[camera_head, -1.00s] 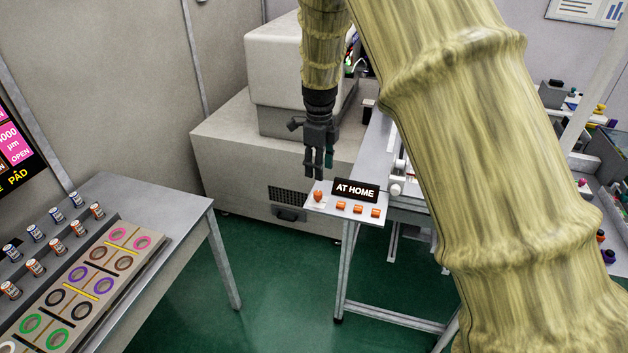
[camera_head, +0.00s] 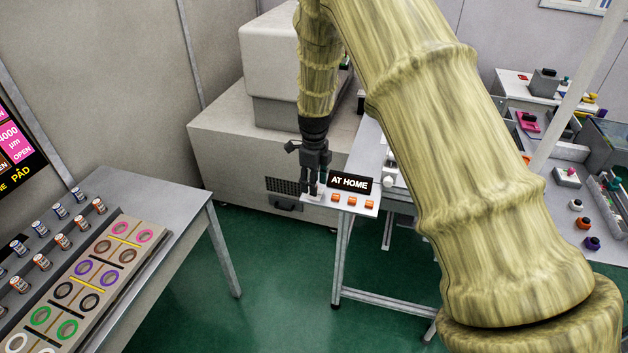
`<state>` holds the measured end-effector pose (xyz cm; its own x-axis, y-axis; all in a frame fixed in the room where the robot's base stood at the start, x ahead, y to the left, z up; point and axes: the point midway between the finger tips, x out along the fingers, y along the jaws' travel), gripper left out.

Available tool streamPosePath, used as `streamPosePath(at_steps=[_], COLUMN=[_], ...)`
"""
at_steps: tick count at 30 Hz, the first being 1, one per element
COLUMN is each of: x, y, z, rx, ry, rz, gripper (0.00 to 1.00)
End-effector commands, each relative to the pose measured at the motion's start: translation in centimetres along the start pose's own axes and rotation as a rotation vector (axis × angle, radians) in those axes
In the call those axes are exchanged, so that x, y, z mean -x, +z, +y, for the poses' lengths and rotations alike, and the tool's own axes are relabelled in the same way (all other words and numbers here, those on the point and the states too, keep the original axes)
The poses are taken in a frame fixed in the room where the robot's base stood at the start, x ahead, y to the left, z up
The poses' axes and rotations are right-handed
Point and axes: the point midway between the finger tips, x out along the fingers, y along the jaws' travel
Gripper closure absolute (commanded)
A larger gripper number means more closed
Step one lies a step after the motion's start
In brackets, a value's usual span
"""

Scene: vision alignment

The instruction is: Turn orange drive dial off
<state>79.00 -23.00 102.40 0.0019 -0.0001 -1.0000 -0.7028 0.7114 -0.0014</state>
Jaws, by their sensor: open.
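The control panel (camera_head: 345,209) is a small light plate on the front of a bench. It carries a black "AT HOME" sign (camera_head: 350,183) and a row of three orange buttons (camera_head: 352,201). The orange dial at the panel's left end is hidden behind my gripper fingers, so its setting cannot be seen. My gripper (camera_head: 313,191) points down over that left end, with its fingers around or just in front of the dial's place. It is open. Whether the fingers touch the dial cannot be told.
A grey machine housing (camera_head: 235,150) stands behind my gripper. A table (camera_head: 170,195) at the left holds several small jars and a board of coloured rings (camera_head: 85,285). At the right is a bench with coloured knobs (camera_head: 583,223). Green floor is free between the tables.

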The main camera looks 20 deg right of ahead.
Motion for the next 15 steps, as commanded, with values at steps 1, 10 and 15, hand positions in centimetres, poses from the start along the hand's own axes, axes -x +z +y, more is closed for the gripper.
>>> streamPosePath(at_steps=[1,10,15], x=[-0.25,-0.72,-0.71], y=[-0.04,-0.04,-0.05], z=[0.03,0.04,0.04], rx=[0.0,0.001,0.001], ry=[0.002,0.001,0.001], rz=[0.001,0.001,0.001], gripper=[0.56,0.56,0.69])
